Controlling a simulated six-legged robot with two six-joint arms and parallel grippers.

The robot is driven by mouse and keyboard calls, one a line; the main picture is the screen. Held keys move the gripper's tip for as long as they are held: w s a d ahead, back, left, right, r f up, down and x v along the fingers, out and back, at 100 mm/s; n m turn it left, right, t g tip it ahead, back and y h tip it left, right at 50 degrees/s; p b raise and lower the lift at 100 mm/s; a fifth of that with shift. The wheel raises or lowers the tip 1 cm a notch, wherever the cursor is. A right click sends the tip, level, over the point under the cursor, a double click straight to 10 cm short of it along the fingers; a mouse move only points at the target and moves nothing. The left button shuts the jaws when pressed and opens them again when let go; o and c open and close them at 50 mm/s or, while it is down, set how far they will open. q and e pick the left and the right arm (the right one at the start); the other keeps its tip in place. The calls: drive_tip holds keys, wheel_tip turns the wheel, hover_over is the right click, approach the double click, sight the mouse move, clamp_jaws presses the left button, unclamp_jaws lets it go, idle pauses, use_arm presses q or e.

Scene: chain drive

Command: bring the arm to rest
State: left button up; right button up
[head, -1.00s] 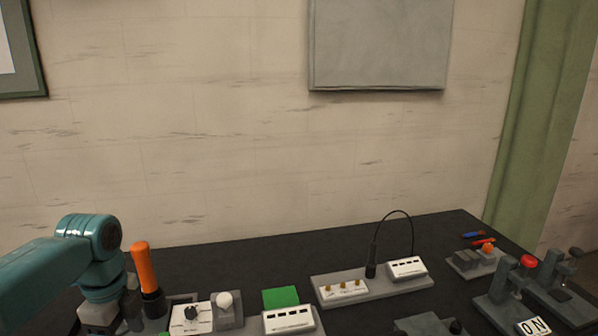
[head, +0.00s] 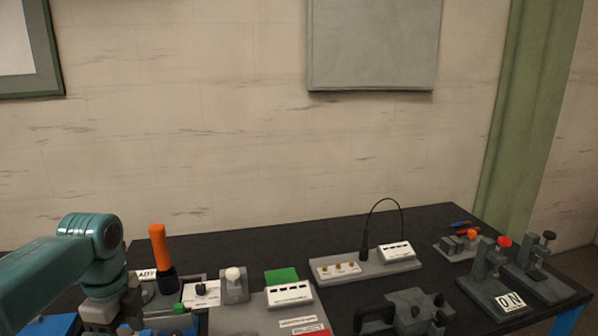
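My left arm comes in from the left in the head view and bends down at a teal joint over the left end of the black bench. My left gripper (head: 132,306) is low at the left, dark and partly hidden by its own wrist. I cannot tell whether it is open or shut or holds anything. An orange handle (head: 159,245) stands upright in a black base just right and behind it. My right arm and gripper are not in view.
The black bench (head: 335,237) carries a white dial box (head: 201,293), a green block (head: 281,275), a white-topped unit with a black cable (head: 394,251), a grey fixture (head: 415,308) and clamp-like stands (head: 489,275) at right. Its back strip is clear.

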use_arm(q)
drive_tip(key=s+d+f+n+h, duration=0.1)
drive_tip(key=d+f+n, duration=0.4)
drive_tip(key=f, duration=0.8)
drive_tip(key=s+d+f+n+h, duration=0.1)
drive_tip(key=d+f+n+h, duration=0.15)
drive_tip(key=d+f, duration=0.75)
drive_tip(key=s+d+f+n, duration=0.2)
drive_tip(key=s+f+n, duration=0.4)
drive_tip(key=s, duration=0.3)
drive_tip(key=s+d+f+n, duration=0.1)
drive_tip(key=s+f+n, duration=0.6)
drive_tip(key=s+f, duration=0.2)
drive_tip(key=shift+s+d+f, duration=0.2)
drive_tip(key=shift+s+d, duration=0.1)
drive_tip(key=shift+d, duration=0.05)
drive_tip(key=shift+h, duration=0.25)
